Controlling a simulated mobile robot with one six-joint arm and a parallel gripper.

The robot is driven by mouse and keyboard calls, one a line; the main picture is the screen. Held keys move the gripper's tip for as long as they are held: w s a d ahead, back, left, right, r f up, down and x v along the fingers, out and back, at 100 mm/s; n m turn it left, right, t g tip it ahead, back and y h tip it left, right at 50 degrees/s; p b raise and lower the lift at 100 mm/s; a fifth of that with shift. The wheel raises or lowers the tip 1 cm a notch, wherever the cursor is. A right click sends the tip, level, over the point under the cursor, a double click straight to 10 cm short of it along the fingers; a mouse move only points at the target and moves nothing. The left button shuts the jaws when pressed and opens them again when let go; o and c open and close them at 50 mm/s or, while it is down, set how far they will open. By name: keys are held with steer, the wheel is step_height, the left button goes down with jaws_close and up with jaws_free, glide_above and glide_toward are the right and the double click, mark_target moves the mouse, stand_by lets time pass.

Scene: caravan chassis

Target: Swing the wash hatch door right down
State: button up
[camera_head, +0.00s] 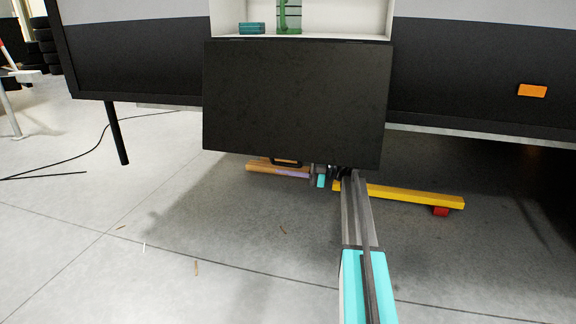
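The wash hatch door (295,100) is a dark, nearly black panel below an open white compartment (340,18) in the caravan's side. Its upper edge runs along the compartment's bottom sill, and the panel extends downward from there. How far it stands out from the wall is hard to judge. A small dark handle (286,163) shows just under its lower edge, left of the middle. My gripper (322,176) is at the door's lower edge, a little right of the handle. Its fingers are small and partly hidden, so I cannot tell whether they are open or touching the door.
Inside the compartment are a teal box (252,28) and a green item (289,16). A yellow beam (410,196) with a red block (440,211) lies on the floor at right. A dark leg (118,133) stands at left, near a black cable (95,148). The front floor is mostly clear.

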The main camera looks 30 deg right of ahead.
steer(key=shift+s+d, duration=0.15)
steer(key=shift+d, duration=0.3)
steer(key=p+v, duration=0.3)
steer(key=v, duration=0.9)
steer(key=shift+s+d+f, duration=0.2)
steer(key=shift+d+f, duration=0.05)
steer(key=shift+d, duration=0.1)
